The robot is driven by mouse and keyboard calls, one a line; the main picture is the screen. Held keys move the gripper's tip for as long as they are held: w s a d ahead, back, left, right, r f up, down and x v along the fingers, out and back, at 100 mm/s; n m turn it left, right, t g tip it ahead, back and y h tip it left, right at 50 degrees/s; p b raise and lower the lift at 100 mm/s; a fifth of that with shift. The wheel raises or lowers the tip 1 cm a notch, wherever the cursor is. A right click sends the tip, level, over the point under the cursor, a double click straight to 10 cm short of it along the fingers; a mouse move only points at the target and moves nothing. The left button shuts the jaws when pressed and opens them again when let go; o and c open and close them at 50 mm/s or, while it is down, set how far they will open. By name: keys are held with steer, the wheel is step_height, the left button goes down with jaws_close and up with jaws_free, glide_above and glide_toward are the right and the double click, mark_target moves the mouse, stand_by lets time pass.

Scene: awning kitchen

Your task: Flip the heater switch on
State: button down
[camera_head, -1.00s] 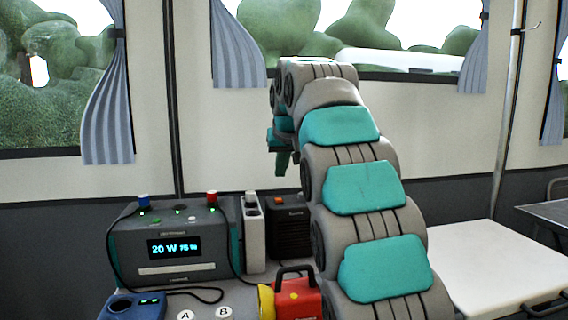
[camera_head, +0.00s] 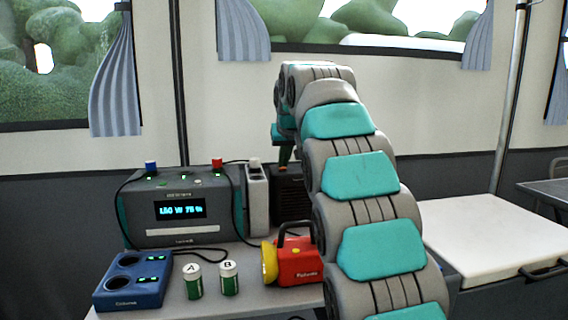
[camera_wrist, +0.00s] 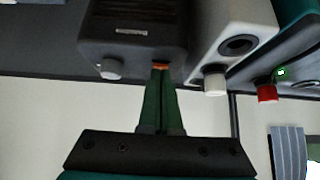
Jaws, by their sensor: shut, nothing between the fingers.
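The heater is a dark box (camera_head: 291,186) at the back of the counter, partly hidden behind my arm. In the wrist view the heater (camera_wrist: 132,38) shows with an orange switch (camera_wrist: 160,66) and a pale round knob on its edge. My gripper (camera_wrist: 160,72) has its green fingers shut together and empty. The fingertips are right at the orange switch and seem to touch it. In the head view my gripper (camera_head: 284,158) points down onto the heater's top. The switch's exact position is hidden by the fingertips.
A grey power station (camera_head: 180,232) with a lit display, blue and red plugs stands left. A pale narrow box (camera_head: 257,200) stands beside the heater. In front are a red-yellow lantern (camera_head: 298,262), green batteries marked A (camera_head: 193,284) and B (camera_head: 229,279), and a blue charger (camera_head: 132,282).

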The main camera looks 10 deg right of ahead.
steer(key=shift+r+p, duration=0.15)
steer(key=shift+p, duration=0.2)
steer(key=shift+r+p, duration=0.6)
steer(key=shift+r, duration=0.1)
steer(key=shift+r, duration=0.1)
steer(key=shift+r, duration=0.25)
steer(key=r+p, duration=0.2)
steer(key=r, duration=0.1)
steer(key=shift+s+r+p, duration=0.3)
steer(key=shift+r+p, duration=0.1)
steer(key=s+f+b+v, duration=0.1)
steer(key=v, duration=0.8)
steer(key=shift+s, duration=0.45)
steer(key=shift+s+f, duration=0.1)
steer(key=shift+f, duration=0.05)
